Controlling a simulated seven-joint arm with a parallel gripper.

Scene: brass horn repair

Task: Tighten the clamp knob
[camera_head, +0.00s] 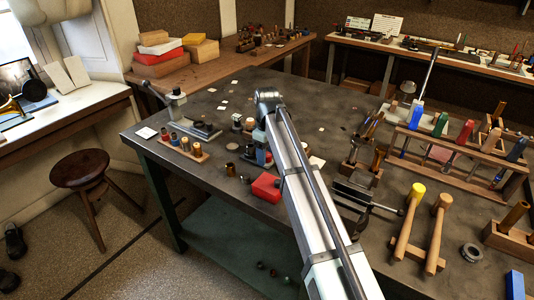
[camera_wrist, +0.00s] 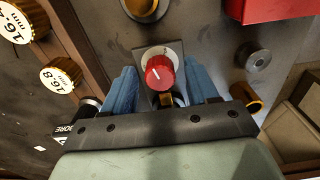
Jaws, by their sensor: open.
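The clamp knob (camera_wrist: 160,72) is red with a white pointer line and sits on a pale grey plate (camera_wrist: 174,51) in the wrist view. Its pointer slants toward the lower left. My gripper (camera_wrist: 159,80) is open, with one blue finger to the left of the knob and one to the right. Gaps show between the knob and both fingers, and nothing is held. A small brass-coloured part (camera_wrist: 166,99) shows just below the knob. In the head view my gripper (camera_head: 263,158) points down at the workbench, and I cannot make out the knob there.
A red box (camera_head: 266,187) lies close in front of my gripper and shows at the wrist view's upper right. A wooden block of small cylinders (camera_head: 182,148) stands left. Brass dials (camera_wrist: 62,75) are near the left finger. The screwdriver rack (camera_head: 450,150) stands right.

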